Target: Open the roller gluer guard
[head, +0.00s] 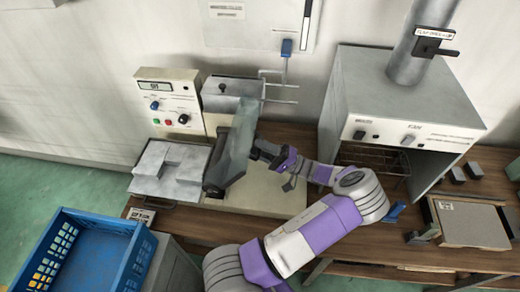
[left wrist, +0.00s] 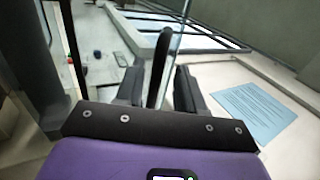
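The roller gluer is a cream machine with a control panel (head: 168,103) at its back left and a flat base (head: 270,192). Its guard (head: 238,140) is a grey translucent panel that stands raised and steeply tilted over the base. My left gripper (head: 257,151) is at the right-hand face of the guard. In the left wrist view, a dark curved handle (left wrist: 160,65) stands between the two fingers of my left gripper (left wrist: 158,92), which close around it. The gripper hides the handle in the head view. My right gripper is not in view.
A blue crate (head: 128,222) stands at the lower left. A cream hooded unit with a duct (head: 400,95) stands at the right. A flat tray (head: 470,222) lies at the right. A blue-tagged hook (head: 286,48) is on the wall.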

